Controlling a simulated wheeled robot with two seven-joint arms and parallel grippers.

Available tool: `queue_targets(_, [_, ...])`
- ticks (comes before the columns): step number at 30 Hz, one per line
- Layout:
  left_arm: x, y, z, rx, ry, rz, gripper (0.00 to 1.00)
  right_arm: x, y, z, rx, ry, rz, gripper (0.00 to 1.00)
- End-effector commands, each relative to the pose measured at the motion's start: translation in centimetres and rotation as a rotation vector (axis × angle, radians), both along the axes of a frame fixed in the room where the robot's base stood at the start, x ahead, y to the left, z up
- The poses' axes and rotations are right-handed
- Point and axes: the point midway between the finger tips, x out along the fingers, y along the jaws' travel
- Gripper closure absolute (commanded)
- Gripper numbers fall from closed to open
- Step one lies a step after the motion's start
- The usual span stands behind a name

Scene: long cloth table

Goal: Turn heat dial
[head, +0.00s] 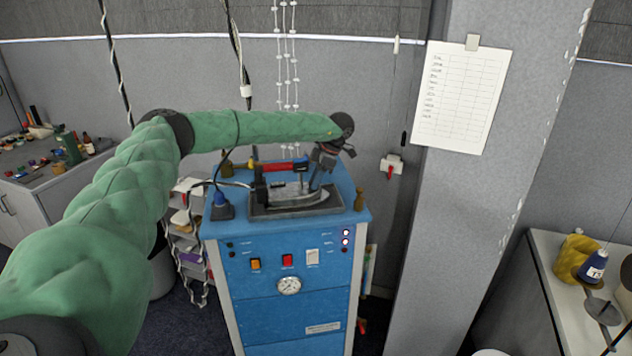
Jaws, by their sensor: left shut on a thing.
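My right gripper is not in view.
The unit's front has switches, a round gauge (289,286) and lit lamps. A pillar (440,200) stands to the right, and a side table (560,290) holds yellow and blue spools.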

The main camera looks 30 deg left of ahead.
Motion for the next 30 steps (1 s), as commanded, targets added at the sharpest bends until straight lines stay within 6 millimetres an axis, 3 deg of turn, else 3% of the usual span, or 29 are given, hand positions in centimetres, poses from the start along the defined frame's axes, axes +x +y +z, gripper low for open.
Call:
queue_targets(1, [0.0,0.0,-0.3,-0.002,-0.002,-0.034,0.92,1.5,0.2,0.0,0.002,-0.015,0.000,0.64])
queue_targets(9, [-0.2,-0.1,-0.3,-0.002,-0.003,-0.279,0.92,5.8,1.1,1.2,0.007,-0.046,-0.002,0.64])
queue_targets(19, [-0.5,-0.2,-0.3,0.000,-0.002,-0.585,0.92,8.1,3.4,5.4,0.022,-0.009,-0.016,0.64])
queue_targets(30, [-0.7,-0.2,-0.1,0.000,-0.002,-0.833,0.92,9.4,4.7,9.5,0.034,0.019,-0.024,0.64])
